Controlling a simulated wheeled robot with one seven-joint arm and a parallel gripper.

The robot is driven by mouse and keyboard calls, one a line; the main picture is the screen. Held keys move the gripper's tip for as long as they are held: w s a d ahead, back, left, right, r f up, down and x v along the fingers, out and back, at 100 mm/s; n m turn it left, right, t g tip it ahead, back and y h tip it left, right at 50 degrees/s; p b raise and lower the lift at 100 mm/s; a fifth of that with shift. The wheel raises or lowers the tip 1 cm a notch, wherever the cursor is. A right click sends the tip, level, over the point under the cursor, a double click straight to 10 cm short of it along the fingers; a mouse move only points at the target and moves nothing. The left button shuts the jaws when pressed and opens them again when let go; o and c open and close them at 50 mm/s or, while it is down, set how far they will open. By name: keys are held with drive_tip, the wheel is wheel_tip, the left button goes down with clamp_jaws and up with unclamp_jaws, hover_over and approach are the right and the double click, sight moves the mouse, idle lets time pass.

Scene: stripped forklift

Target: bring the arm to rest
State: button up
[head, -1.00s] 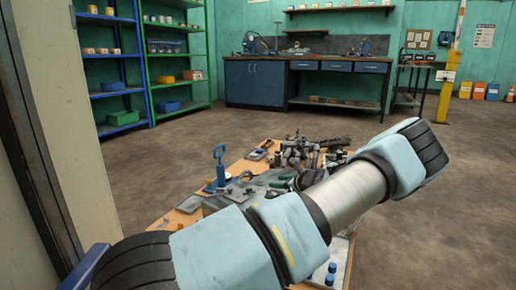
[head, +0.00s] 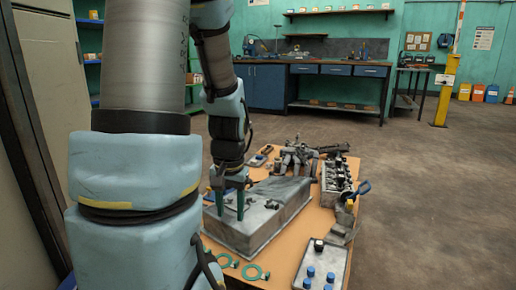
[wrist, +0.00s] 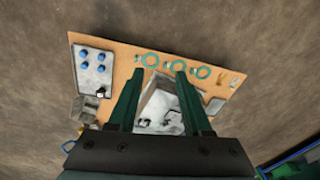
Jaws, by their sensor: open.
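My gripper (head: 231,204) hangs at the end of my raised, folded arm, in front of or over the grey metal block on the wooden work table. Its two green fingers are apart with nothing between them. In the wrist view my gripper (wrist: 157,100) points down toward the table from above, fingers spread, and the grey block (wrist: 157,98) shows between and below them. In the head view the grey block (head: 268,225) lies on the table. My arm links cover the left part of the head view and hide the table's left side.
The wooden table (head: 311,222) holds green rings (head: 256,272), a plate with blue caps (head: 321,270), an engine-like part (head: 336,182) and loose metal parts. A blue workbench (head: 262,84) stands at the back. A pale cabinet (head: 48,110) is close at left. Floor at right is clear.

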drive_tip(key=s+r+n+p, duration=0.1)
drive_tip(key=s+r+p, duration=0.1)
drive_tip(key=r+p, duration=1.7)
drive_tip(key=s+r+p, duration=0.1)
drive_tip(key=r+p, duration=1.8)
drive_tip(key=r, duration=0.2)
drive_tip(key=shift+s+r+n+h, duration=0.2)
drive_tip(key=shift+s+n+h, duration=0.1)
drive_tip(key=shift+s+n, duration=0.1)
drive_tip(key=shift+s+d, duration=0.1)
